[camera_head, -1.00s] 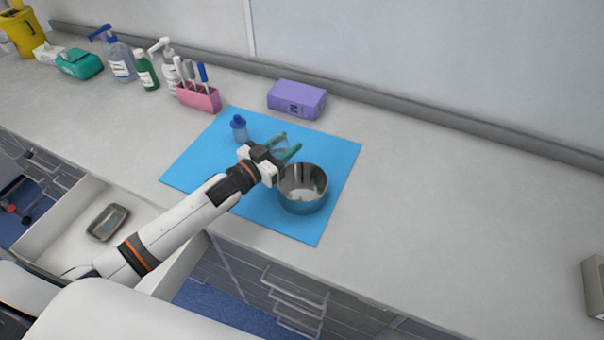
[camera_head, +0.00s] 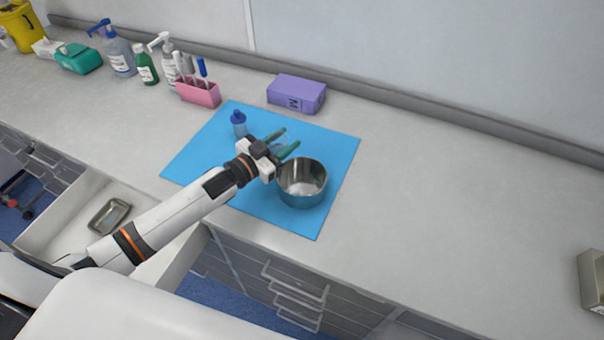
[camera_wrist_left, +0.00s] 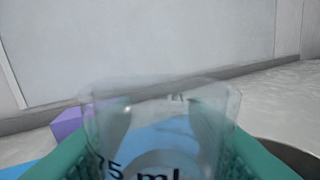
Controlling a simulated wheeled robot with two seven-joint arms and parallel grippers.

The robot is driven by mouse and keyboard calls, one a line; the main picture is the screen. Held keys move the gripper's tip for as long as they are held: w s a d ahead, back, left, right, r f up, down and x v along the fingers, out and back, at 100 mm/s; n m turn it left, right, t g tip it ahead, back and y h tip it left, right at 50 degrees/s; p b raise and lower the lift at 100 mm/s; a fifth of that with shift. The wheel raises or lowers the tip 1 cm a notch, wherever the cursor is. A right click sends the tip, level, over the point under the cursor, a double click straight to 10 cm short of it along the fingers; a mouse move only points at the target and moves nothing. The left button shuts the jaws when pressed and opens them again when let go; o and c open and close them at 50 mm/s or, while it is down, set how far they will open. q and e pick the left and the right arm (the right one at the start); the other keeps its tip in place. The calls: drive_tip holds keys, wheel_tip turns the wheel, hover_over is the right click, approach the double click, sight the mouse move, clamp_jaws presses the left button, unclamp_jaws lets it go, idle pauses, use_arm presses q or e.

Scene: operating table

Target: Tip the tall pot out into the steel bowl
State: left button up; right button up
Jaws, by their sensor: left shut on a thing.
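My left gripper (camera_head: 281,145) is shut on a clear pot, its green fingers on either side of it. In the left wrist view the transparent pot (camera_wrist_left: 160,125) stands between the fingers, about upright, with dark markings and "ml" on its wall. Whether it holds anything is hard to tell. The steel bowl (camera_head: 303,190) stands on the blue mat, just in front and to the right of the gripper. Its inside looks empty apart from reflections. Its rim also shows in the left wrist view (camera_wrist_left: 290,155) at the lower right. My right gripper is not in view.
The blue mat (camera_head: 195,165) also bears a small blue-capped bottle (camera_head: 239,124) behind the gripper. A purple box (camera_head: 297,94), a pink holder (camera_head: 199,93) and several bottles stand along the back. An open drawer with a metal dish (camera_head: 110,215) is at lower left.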

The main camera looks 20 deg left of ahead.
use_arm(q)
drive_tip(key=shift+s+d+r+m+g+y+b, duration=0.1)
drive_tip(key=shift+s+d+m+y+b, duration=0.1)
drive_tip(key=shift+d+m, duration=0.75)
drive_tip(key=shift+s+d+r+m+g+y+b, duration=0.2)
drive_tip(key=shift+d+m, duration=0.25)
drive_tip(key=shift+m, duration=0.85)
drive_tip(key=shift+s+d+r+m+y+b, duration=0.1)
drive_tip(key=shift+s+d+m, duration=0.15)
drive_tip(key=shift+d+m, duration=0.7)
drive_tip(key=shift+a+m, duration=0.15)
drive_tip(key=shift+m, duration=0.25)
drive_tip(key=shift+r+m+y+p, duration=0.2)
drive_tip(key=shift+r+m, duration=0.1)
drive_tip(key=shift+m, duration=0.45)
drive_tip(key=shift+r+m+y+p, duration=0.15)
drive_tip(key=shift+r+m, duration=0.1)
drive_tip(key=shift+m, duration=0.5)
drive_tip(key=shift+f+m+b, duration=0.4)
drive_tip(key=shift+f+m, duration=0.1)
drive_tip(key=shift+m, duration=0.3)
drive_tip(key=shift+a+r+m+y+p, duration=0.1)
drive_tip(key=shift+r+m+y+p, duration=0.15)
drive_tip(key=shift+m+p, duration=0.35)
idle(1.5)
